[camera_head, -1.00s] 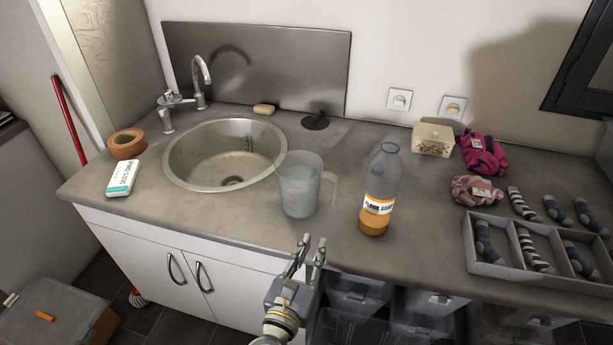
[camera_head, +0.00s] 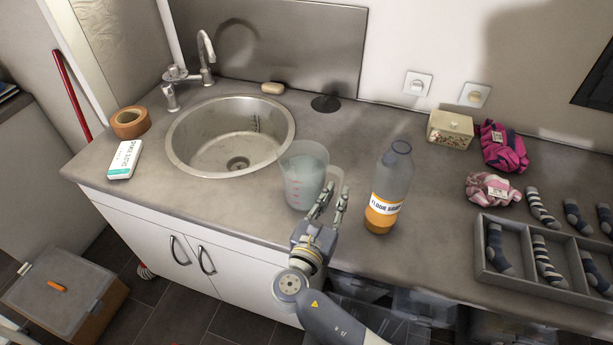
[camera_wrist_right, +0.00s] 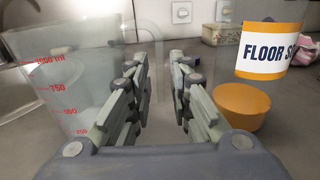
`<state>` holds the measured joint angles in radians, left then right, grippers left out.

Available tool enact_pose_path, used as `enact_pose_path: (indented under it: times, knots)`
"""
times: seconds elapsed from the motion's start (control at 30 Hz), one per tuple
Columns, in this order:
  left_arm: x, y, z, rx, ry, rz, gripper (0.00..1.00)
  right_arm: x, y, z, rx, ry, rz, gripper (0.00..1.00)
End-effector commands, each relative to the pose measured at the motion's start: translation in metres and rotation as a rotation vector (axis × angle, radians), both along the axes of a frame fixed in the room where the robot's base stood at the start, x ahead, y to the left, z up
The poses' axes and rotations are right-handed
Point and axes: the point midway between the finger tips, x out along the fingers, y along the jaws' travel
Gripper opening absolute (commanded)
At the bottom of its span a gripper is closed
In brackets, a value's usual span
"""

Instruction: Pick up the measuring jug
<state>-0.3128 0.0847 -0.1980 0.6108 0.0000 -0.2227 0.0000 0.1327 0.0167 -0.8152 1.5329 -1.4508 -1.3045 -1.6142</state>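The measuring jug (camera_head: 304,176) is clear plastic with red markings and stands upright on the counter, just right of the sink. Its handle is on its right side. My right gripper (camera_head: 328,203) is at the handle side of the jug, low over the counter's front part. In the right wrist view the jug (camera_wrist_right: 75,90) fills the left side, and the gripper's two fingers (camera_wrist_right: 160,100) are apart. The faint handle shows between and beyond the fingers; whether they touch it I cannot tell. My left gripper is not in view.
A floor soap bottle (camera_head: 390,185) stands close right of my gripper; it also shows in the wrist view (camera_wrist_right: 262,60). A grey divided tray (camera_head: 520,275) with socks lies further right. The round sink (camera_head: 230,135) is left of the jug. A small box (camera_head: 450,128) stands behind.

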Motion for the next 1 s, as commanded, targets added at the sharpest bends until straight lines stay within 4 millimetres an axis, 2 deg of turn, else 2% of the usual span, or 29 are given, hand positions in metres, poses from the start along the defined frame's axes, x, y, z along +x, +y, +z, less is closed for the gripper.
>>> enact_pose_path:
  times: [0.03,0.1,0.23,0.53,0.6,0.63,1.0]
  knots:
    - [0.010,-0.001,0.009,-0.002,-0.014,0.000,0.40,0.008,-0.005,0.007,-0.004,-0.003,-0.002,0.19]
    - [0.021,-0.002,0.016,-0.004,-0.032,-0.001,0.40,0.018,-0.010,0.008,-0.004,-0.003,-0.002,0.19]
    - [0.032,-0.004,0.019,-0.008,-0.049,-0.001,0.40,0.032,-0.017,0.005,-0.003,-0.001,-0.001,0.19]
    - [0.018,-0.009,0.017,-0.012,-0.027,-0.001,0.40,0.036,-0.019,0.002,0.000,0.001,0.000,0.19]
    - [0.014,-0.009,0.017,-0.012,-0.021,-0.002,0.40,0.036,-0.019,0.002,0.000,0.001,0.000,0.03]
    - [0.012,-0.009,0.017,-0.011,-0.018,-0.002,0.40,0.036,-0.019,0.002,0.000,0.001,0.000,0.00]
    - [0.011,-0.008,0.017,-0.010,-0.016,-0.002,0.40,0.036,-0.019,0.005,-0.001,-0.004,-0.001,0.00]
